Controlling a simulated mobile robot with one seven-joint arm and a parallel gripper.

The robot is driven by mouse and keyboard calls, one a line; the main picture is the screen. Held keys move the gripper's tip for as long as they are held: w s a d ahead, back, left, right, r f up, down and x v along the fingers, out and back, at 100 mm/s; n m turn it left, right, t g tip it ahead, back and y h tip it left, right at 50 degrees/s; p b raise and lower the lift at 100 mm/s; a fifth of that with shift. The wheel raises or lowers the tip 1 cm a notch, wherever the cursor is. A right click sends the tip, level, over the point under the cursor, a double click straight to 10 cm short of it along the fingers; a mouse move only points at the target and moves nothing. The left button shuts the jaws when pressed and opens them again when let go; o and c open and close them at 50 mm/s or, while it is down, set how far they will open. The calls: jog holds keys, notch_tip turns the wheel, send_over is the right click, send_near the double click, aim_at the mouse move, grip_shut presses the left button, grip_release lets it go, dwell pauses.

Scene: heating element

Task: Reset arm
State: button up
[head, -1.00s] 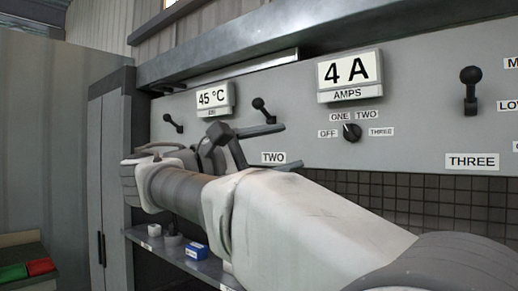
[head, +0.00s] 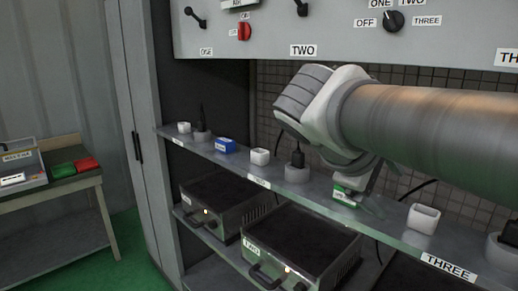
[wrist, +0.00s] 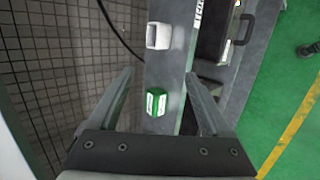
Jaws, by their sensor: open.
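My gripper (wrist: 158,76) is open and empty in the wrist view, its two fingers spread and pointing down toward the shelf. A green and white box (wrist: 156,102) shows between the fingers, below them and apart as far as I can tell. In the head view my arm reaches in from the right and bends down above the shelf (head: 385,228). The green box (head: 346,195) shows there below my wrist, partly covered. The fingers are mostly hidden behind my wrist in that view.
The control panel (head: 345,30) with levers, a red switch (head: 244,31) and a black knob (head: 393,20) is above my arm. White cups (head: 260,157), a blue box (head: 224,145) and black plugs stand on the shelf. Heater units (head: 300,250) sit below.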

jog(key=s+a+f+m+y, duration=0.3)
jog(key=s+f+m+y, duration=0.1)
jog(key=f, duration=0.3)
jog(key=s+a+f+m+y, duration=0.2)
jog(key=s+f+m+y, duration=0.2)
jog(key=s+f, duration=0.2)
jog(key=shift+s+a+f, duration=0.3)
jog(key=shift+a+f, duration=0.1)
jog(key=shift+f, duration=0.5)
